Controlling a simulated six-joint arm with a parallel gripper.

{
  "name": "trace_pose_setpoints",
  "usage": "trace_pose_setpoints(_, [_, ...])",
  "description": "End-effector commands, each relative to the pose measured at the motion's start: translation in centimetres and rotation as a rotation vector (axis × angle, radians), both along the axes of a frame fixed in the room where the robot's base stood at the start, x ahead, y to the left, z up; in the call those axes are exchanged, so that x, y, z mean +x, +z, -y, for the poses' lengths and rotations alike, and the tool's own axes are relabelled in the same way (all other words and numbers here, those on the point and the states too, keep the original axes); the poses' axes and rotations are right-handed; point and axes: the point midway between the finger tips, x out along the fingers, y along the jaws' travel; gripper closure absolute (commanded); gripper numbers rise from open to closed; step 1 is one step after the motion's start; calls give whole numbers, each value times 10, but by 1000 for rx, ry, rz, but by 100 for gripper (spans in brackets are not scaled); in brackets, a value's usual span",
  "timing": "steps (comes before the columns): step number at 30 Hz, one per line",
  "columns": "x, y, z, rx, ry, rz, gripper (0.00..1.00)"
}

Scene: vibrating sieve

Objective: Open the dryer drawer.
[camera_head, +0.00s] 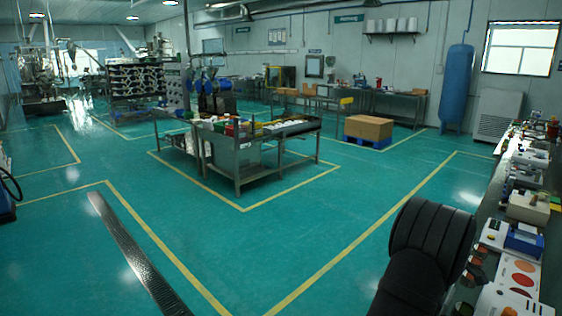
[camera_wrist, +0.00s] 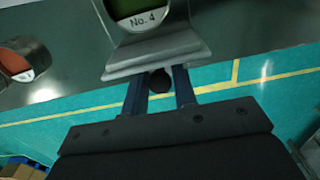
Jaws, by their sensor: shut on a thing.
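In the wrist view, the two blue fingers of my gripper (camera_wrist: 160,88) stand either side of a round black knob (camera_wrist: 160,79) and are shut on it. The knob sits just below a pale grey metal piece (camera_wrist: 155,58). Above that piece is a rounded metal part with a green face and a label (camera_wrist: 147,19) reading "No. 4". I cannot tell for sure whether this is the dryer drawer, or how far it is open. In the head view my arm hides the gripper and what it holds.
Another round metal part with an orange face (camera_wrist: 18,62) is at the left in the wrist view. In the head view, a bench with several small devices, including a blue one (camera_head: 524,242), runs along the right side. The green floor (camera_head: 330,235) left of my arm is clear.

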Motion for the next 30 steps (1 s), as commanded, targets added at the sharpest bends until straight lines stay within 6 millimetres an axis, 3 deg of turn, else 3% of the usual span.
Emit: trace_pose_setpoints(30, [16, 1, -16, -1, 0, 1, 88])
